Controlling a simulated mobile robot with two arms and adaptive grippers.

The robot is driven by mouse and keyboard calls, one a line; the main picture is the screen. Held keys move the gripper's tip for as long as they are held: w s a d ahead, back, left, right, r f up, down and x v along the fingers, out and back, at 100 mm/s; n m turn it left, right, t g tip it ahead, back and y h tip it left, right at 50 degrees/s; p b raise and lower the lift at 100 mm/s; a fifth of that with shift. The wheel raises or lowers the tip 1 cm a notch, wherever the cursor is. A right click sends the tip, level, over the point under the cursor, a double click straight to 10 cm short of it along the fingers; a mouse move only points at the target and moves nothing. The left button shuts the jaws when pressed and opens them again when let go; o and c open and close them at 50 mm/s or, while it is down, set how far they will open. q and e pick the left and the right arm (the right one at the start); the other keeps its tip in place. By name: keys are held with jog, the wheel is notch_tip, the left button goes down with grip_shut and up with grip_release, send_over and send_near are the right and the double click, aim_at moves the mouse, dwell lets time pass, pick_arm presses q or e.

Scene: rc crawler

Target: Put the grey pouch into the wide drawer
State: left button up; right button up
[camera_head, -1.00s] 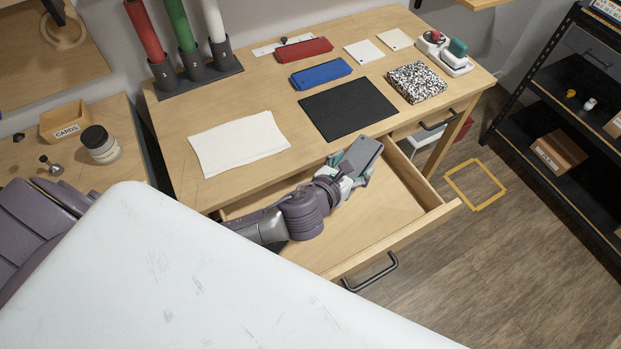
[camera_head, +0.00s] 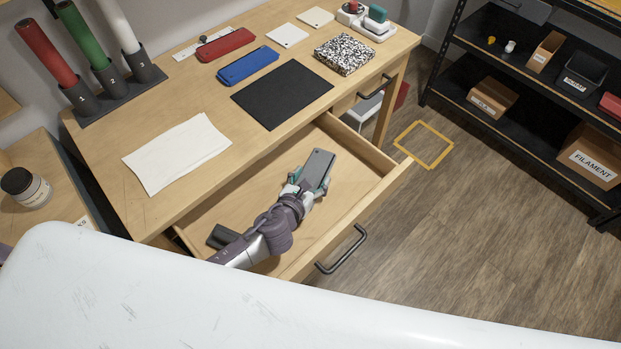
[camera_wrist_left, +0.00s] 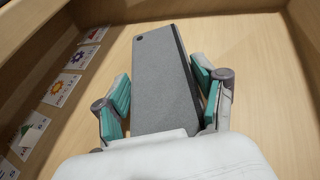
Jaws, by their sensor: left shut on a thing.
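The grey pouch (camera_head: 318,170) is a flat grey oblong with a small hole near one end. My left gripper (camera_head: 304,184) is shut on it and holds it inside the open wide drawer (camera_head: 365,199). In the left wrist view the pouch (camera_wrist_left: 163,82) lies between the teal-padded fingers (camera_wrist_left: 160,95), above the pale drawer floor (camera_wrist_left: 245,60). I cannot tell whether it touches the floor. My right gripper is not in view.
The drawer's handle (camera_head: 342,250) faces the floor side. Picture cards (camera_wrist_left: 57,90) line one drawer side. A dark object (camera_head: 222,236) is at the drawer's left end. Above is the desktop with a black mat (camera_head: 282,94) and white cloth (camera_head: 176,153). A shelf stands right.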

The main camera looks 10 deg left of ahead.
pick_arm(q)
jog(key=shift+a+f, duration=0.1)
jog(key=o, duration=1.1)
jog(key=shift+r, duration=0.2)
jog(key=v, duration=1.2)
